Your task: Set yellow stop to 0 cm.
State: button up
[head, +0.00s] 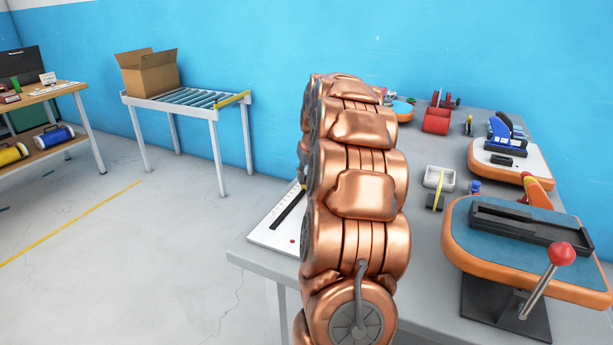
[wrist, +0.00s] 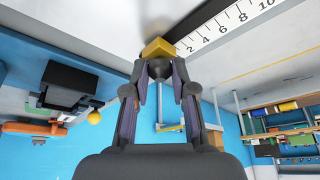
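The yellow stop (wrist: 158,47) shows in the wrist view at the left end of the visible numbers, just left of the 2 mark. A dark rounded knob (wrist: 158,69) sits against it on the gripper side. The white scale (wrist: 225,32) carries printed numbers and a dark slot beside them. My gripper (wrist: 159,72) has its two fingertips on either side of the knob; I cannot tell whether they press on it. In the head view my copper arm hides the stop and gripper, and only part of the white scale board (head: 271,236) shows.
The scale board lies at the left edge of the grey table (head: 432,277). To the right stand a blue-and-orange board with a red-knobbed lever (head: 562,254), a small white tray (head: 440,179) and a blue clamp device (head: 505,132). A roller table with a cardboard box (head: 148,73) stands apart at the left.

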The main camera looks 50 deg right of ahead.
jog(key=o, duration=0.5)
jog(key=shift+d, duration=0.2)
jog(key=shift+r, duration=0.1)
jog(key=v, duration=1.1)
jog(key=shift+s+a+r, duration=0.15)
jog(key=shift+s+r, duration=0.1)
jog(key=shift+r, duration=0.1)
